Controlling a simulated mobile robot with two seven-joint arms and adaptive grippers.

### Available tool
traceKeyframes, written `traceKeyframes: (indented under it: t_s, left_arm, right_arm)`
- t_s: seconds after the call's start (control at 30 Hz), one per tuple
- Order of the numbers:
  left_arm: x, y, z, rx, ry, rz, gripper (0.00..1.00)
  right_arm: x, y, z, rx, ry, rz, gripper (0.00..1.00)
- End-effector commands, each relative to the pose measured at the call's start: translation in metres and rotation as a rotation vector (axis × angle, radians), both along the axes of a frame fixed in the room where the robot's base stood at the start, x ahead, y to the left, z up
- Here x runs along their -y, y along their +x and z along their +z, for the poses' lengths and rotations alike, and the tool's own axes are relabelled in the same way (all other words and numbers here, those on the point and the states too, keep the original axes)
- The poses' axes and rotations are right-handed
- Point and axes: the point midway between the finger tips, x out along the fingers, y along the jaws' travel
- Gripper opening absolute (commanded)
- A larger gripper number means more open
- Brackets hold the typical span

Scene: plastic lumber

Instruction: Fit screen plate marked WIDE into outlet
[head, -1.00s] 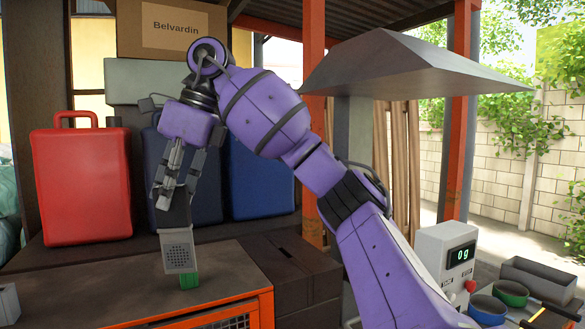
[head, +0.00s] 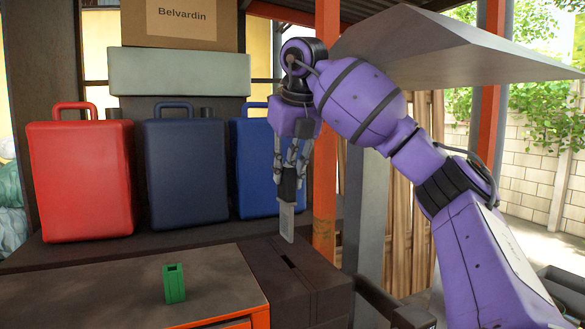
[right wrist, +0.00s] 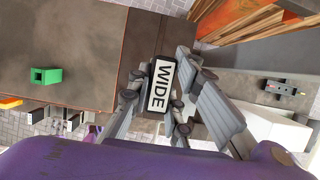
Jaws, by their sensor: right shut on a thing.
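My right gripper (head: 289,172) is shut on the screen plate (head: 287,220), a thin grey plate hanging upright below the fingers. In the right wrist view the gripper (right wrist: 165,95) holds the plate's dark top end, whose white label (right wrist: 161,87) reads WIDE. The dark brown box (head: 272,290) has a narrow slot (head: 289,261) in its top, apparently the outlet. The plate's lower end is over the slot's far end; I cannot tell its exact height above it. My left gripper is not in view.
An empty green holder (head: 174,284) stands on the brown bench top (head: 100,297), left of the box. Red and blue cases (head: 80,180) stand behind. An orange post (head: 325,160) rises close to the right of the gripper.

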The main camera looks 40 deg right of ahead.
Motion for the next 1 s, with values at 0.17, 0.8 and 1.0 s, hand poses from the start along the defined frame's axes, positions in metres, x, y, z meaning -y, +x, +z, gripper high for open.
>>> traceKeyframes:
  t_s: [0.17,0.8,1.0]
  left_arm:
    - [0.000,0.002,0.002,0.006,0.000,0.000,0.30]
    - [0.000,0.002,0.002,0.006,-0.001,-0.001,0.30]
    - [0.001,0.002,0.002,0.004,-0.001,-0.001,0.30]
  right_arm:
    - [0.002,-0.003,0.009,0.016,0.004,-0.003,0.00]
    - [0.002,-0.003,-0.009,0.014,0.001,-0.002,0.00]
    - [0.001,-0.002,-0.019,0.011,0.001,0.000,0.00]
